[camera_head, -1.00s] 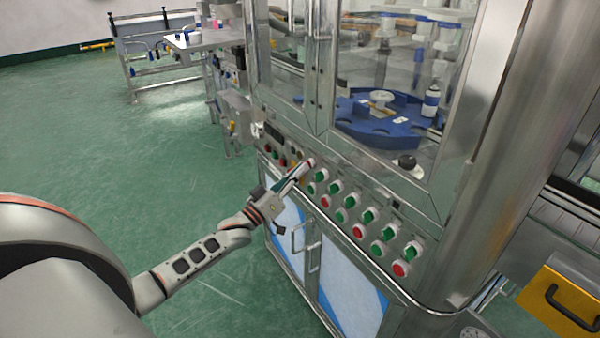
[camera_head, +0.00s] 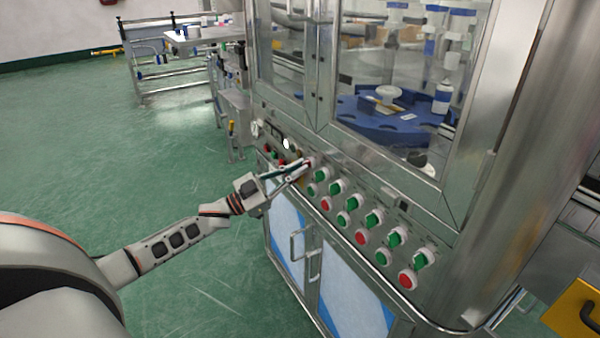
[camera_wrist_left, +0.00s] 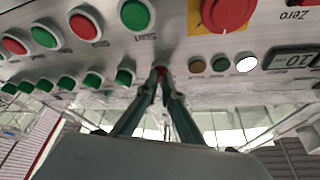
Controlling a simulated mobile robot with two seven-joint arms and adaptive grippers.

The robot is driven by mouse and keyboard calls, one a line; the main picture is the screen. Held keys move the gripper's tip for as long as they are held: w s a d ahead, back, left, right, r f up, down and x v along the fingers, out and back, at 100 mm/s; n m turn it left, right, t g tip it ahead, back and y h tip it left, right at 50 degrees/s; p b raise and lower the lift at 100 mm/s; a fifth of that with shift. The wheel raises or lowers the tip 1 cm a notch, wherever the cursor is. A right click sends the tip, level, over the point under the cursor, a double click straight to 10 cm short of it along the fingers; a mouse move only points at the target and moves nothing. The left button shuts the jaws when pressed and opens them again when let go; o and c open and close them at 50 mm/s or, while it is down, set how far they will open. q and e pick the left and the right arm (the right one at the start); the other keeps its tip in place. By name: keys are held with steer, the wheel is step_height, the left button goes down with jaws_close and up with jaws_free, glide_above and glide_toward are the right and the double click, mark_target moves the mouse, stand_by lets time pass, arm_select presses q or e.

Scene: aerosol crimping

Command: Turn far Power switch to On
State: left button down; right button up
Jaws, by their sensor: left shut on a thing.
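My left gripper (camera_head: 303,165) reaches the left part of the machine's control panel in the head view. Its fingers are closed together on a small red knob, which matches the far Power switch; it shows as a red bit (camera_wrist_left: 161,70) between the fingertips in the left wrist view. The fingers hide most of the knob, and I cannot read its position or label. A round white lamp (camera_head: 285,143) on the panel is bright; it also shows in the left wrist view (camera_wrist_left: 247,64). My right gripper is not in view.
Rows of green and red buttons (camera_head: 361,237) run along the panel (camera_head: 405,206). The left wrist view shows a big red knob on a yellow plate (camera_wrist_left: 238,18) and a numeric display (camera_wrist_left: 292,58). Glass doors stand above; the green floor (camera_head: 180,140) at left is clear.

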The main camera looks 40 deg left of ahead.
arm_select(q)
steer(key=shift+m+g+h+b, duration=0.3)
steer(key=shift+m+g+h, duration=0.15)
steer(key=shift+m, duration=0.75)
steer(key=c, duration=2.2)
jaws_free()
steer(key=shift+a, duration=0.1)
steer(key=v, duration=1.2)
